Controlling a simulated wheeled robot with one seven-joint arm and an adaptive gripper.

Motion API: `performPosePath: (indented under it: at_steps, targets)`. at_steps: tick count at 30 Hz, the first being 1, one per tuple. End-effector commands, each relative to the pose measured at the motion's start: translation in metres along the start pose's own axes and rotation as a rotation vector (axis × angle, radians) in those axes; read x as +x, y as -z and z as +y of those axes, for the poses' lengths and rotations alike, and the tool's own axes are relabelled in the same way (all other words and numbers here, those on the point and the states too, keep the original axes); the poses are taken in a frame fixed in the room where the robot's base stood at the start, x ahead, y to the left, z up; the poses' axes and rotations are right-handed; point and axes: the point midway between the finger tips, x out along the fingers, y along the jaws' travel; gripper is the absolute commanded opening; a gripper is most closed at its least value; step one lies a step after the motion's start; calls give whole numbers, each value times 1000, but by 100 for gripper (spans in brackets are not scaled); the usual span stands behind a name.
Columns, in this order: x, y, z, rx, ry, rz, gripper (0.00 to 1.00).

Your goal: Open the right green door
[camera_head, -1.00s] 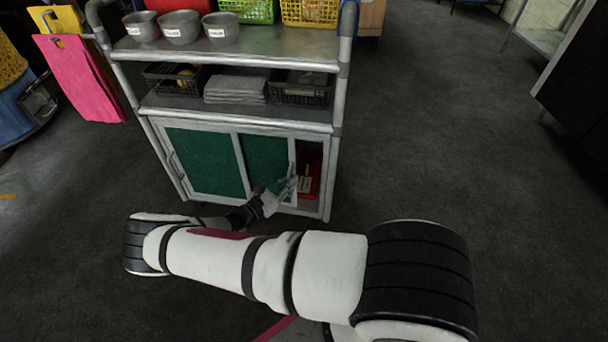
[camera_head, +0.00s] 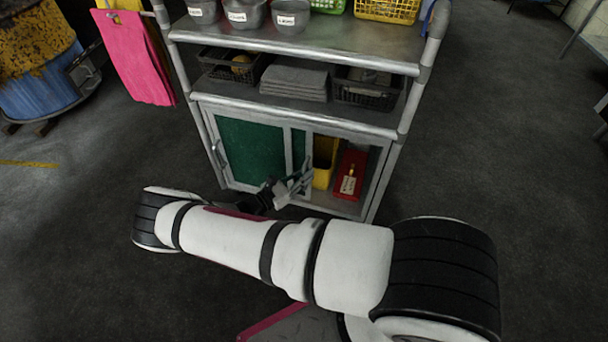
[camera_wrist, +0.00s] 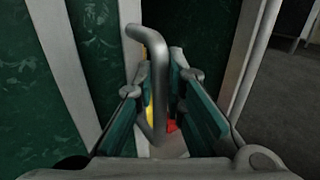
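The right green door (camera_head: 299,150) of the cabinet stands slid to the left, largely overlapping the left green door (camera_head: 250,150). Only a narrow part of it shows beside the left panel. The opening at the right shows a yellow bin and a red box inside. My gripper (camera_head: 292,188) is at the door's right edge, low on the cabinet front. In the wrist view, the grey bar handle (camera_wrist: 158,85) stands between the two fingers of my gripper (camera_wrist: 163,88). The fingers are apart, with small gaps visible beside the handle.
The yellow bin (camera_head: 324,172) and red box (camera_head: 351,175) sit inside the right compartment. Shelves above hold black baskets (camera_head: 367,92), folded grey cloths (camera_head: 294,82) and bowls. The right post (camera_head: 398,150) bounds the opening. The floor to the right is clear.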

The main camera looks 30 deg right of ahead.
Motion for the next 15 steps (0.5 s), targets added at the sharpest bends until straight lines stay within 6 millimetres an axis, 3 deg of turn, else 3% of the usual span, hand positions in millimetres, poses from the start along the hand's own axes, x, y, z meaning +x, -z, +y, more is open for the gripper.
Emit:
performPosePath:
  at_steps: [3,15]
  targets:
    - [0,0,0,1,-1,-1,31]
    - [-8,0,1,1,-2,2,31]
